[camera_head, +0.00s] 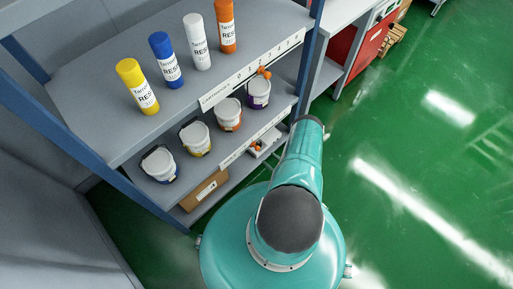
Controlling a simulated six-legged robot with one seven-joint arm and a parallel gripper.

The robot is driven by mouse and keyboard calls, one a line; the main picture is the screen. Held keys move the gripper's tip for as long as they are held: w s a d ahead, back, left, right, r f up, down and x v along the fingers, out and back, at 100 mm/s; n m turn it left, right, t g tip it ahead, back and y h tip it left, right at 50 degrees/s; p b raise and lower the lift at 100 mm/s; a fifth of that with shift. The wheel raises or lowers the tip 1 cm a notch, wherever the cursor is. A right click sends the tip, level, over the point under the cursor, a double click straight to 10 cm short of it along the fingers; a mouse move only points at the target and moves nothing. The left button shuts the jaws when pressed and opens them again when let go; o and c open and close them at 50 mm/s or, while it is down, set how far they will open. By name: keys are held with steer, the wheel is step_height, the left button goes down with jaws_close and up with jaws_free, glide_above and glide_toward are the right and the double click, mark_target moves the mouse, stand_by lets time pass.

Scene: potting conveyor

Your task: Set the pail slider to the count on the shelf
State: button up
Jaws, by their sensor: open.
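Several white-lidded pails stand in a row on the middle shelf: a dark blue-banded pail (158,165), a yellow one (196,139), an orange one (228,114) and a purple one (258,93). A lower label strip (232,157) runs along that shelf's front edge, with a small orange slider knob (256,146) on it. The strip's print is too small to read, and its right end is near my arm. My teal arm reaches up from the bottom of the view towards the shelf's right end. My gripper does not show.
Several cartridges, yellow (138,87), blue (166,60), white (197,42) and orange (226,27), stand on the top shelf. Its numbered strip (215,95) has its own orange knob (265,73). A cardboard box (204,190) sits below. Green floor (420,150) is clear to the right.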

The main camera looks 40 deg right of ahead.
mark_target(257, 147)
steer(key=w, duration=0.9)
steer(key=shift+w+a, duration=0.1)
jaws_close()
